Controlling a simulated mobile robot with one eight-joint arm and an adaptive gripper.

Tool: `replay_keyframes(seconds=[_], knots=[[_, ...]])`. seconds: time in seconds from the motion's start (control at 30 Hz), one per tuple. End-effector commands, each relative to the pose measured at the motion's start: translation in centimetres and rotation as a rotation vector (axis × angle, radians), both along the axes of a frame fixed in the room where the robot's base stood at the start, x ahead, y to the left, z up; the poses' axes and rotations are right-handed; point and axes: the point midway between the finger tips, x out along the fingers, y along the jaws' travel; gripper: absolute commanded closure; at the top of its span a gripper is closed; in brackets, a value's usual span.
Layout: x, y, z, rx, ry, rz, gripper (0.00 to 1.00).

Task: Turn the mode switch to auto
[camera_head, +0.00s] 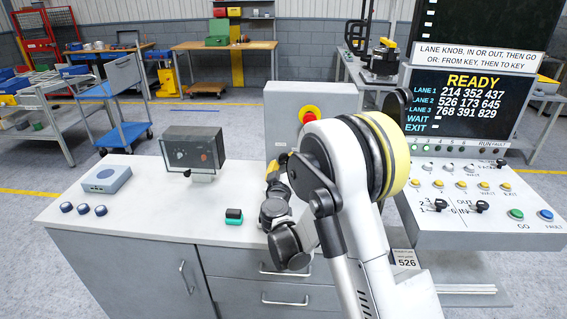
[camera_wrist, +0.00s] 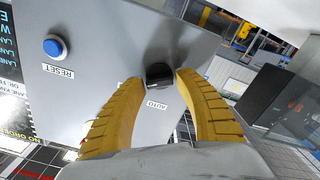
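The mode switch is a black knob (camera_wrist: 159,75) on a grey panel face (camera_wrist: 100,70) in the wrist view. An AUTO label (camera_wrist: 156,105) is printed beside it, upside down in this view. My gripper's two yellow fingers (camera_wrist: 160,77) reach the panel, one tip on each side of the knob. The tips are very close to the knob; I cannot tell whether they press on it. In the head view my gripper (camera_head: 273,168) is at the front of the grey box (camera_head: 283,108), largely behind my arm. The switch is hidden there.
A blue RESET button (camera_wrist: 54,47) sits on the same panel. A red emergency stop (camera_head: 309,115) is on the grey box. A dark instrument (camera_head: 192,149), a small green-black block (camera_head: 234,216) and a blue-grey box (camera_head: 107,179) stand on the bench. A control console (camera_head: 480,200) is at right.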

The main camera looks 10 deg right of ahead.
Motion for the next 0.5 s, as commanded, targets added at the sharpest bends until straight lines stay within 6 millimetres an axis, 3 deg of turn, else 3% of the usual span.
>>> replay_keyframes(seconds=[0.03, 0.1, 0.5], knots=[[-0.01, 0.00, 0.00, 0.000, 0.000, 0.000, 0.78], [-0.01, 0.00, 0.00, 0.000, 0.000, 0.000, 0.99], [0.02, 0.02, -0.02, -0.021, 0.007, 0.000, 0.99]])
